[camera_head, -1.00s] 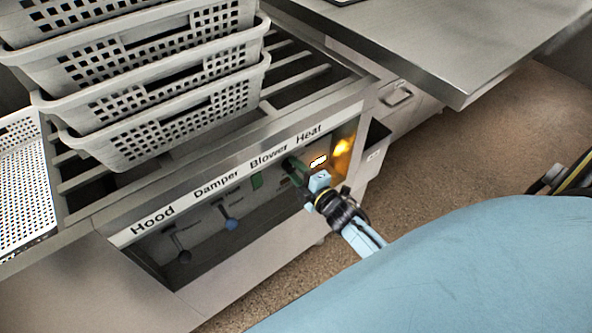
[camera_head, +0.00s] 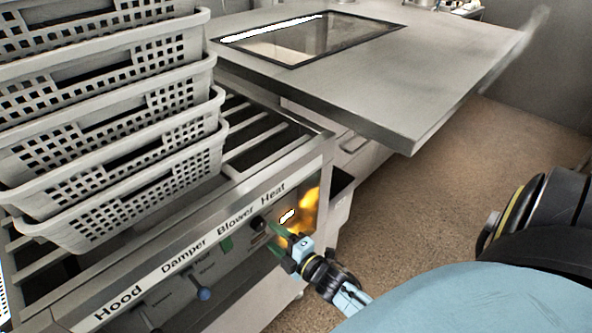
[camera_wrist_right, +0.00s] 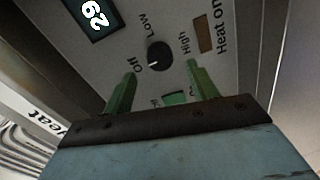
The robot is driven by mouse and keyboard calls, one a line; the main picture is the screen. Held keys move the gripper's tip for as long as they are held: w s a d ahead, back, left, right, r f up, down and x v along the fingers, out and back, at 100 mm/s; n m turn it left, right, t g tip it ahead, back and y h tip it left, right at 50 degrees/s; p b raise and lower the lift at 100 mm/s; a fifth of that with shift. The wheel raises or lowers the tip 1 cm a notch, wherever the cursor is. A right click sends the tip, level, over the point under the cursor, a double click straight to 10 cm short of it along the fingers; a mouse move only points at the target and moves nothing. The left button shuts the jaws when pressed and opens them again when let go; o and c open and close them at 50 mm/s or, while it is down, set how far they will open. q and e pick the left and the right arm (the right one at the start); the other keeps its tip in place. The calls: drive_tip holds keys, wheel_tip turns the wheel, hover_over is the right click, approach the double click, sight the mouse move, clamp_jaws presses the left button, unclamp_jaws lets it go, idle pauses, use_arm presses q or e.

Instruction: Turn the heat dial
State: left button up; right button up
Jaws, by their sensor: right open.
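The heat dial (camera_wrist_right: 159,56) is a round black knob with a white pointer line. It sits on the grey panel among the labels Off, Low and High, and its line points near Off. It also shows in the head view (camera_head: 258,223), below the word Heat. My right gripper (camera_wrist_right: 160,75) is open, with its two green fingers on either side below the dial in the wrist view. The dial appears beyond the fingertips, and they do not look closed on it. In the head view my right gripper (camera_head: 278,242) is close to the panel, just below right of the dial. My left gripper is not in view.
A display reading 29 upside down (camera_wrist_right: 95,16) and a Heat on indicator (camera_wrist_right: 204,38) flank the dial. Stacked perforated baskets (camera_head: 110,190) stand on the slatted top. A metal table (camera_head: 390,85) is behind. Damper (camera_head: 204,293) and hood levers are left.

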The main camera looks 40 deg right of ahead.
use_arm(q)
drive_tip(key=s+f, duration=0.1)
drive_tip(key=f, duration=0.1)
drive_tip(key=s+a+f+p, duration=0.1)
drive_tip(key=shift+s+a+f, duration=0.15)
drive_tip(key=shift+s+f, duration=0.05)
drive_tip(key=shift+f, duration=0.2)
use_arm(e)
drive_tip(key=s, duration=0.8)
drive_tip(key=shift+s+d+r, duration=0.3)
drive_tip(key=shift+s+d, duration=0.05)
drive_tip(key=shift+s, duration=0.05)
